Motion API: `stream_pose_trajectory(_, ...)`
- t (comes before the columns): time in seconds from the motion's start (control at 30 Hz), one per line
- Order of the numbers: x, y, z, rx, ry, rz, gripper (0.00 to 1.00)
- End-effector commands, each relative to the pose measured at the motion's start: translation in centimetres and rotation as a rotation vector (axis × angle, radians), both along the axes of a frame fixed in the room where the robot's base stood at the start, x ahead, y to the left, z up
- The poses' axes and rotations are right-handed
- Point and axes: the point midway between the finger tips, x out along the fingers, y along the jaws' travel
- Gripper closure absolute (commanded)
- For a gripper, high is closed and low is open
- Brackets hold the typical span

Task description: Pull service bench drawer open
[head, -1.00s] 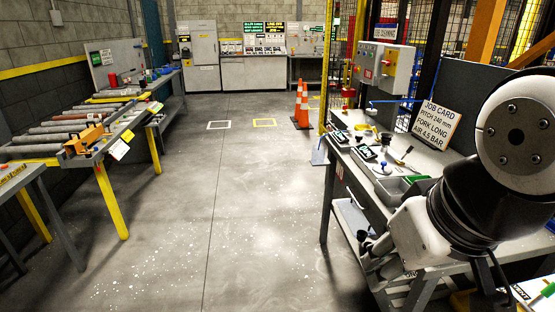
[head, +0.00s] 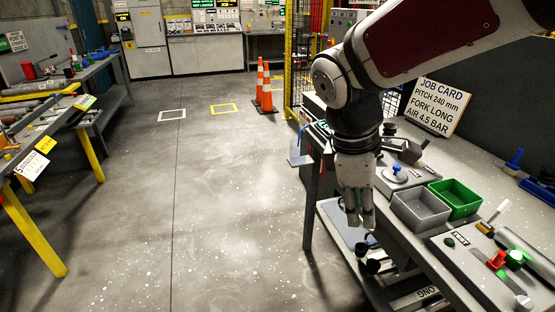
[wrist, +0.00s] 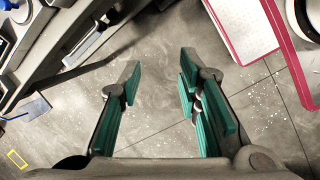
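The service bench (head: 405,235) stands on the right in the head view, with a grey top and a lower shelf. Its front is largely hidden behind my arm, and I cannot make out the drawer clearly there. In the wrist view, a pale bar (wrist: 88,46) on the dark bench side at upper left may be a handle; I cannot tell for sure. My gripper (head: 360,222) hangs pointing down by the bench's front edge. In the wrist view its green-padded fingers (wrist: 160,88) are wide apart, with only floor between them.
Grey bin (head: 421,211), green bin (head: 455,199) and a job card (head: 434,106) are on the bench top. Dark knobbed items (head: 372,262) stand on the lower shelf. Orange cones (head: 263,88) stand further back.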

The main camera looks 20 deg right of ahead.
Motion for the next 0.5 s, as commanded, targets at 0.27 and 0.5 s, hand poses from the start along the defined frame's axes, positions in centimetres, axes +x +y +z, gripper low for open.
stream_pose_trajectory(0.27, 8.6, -2.8, -9.5, -0.252, 0.426, 0.553, 0.69)
stream_pose_trajectory(0.5, 15.5, -4.6, -17.2, -0.442, 0.867, 1.003, 0.69)
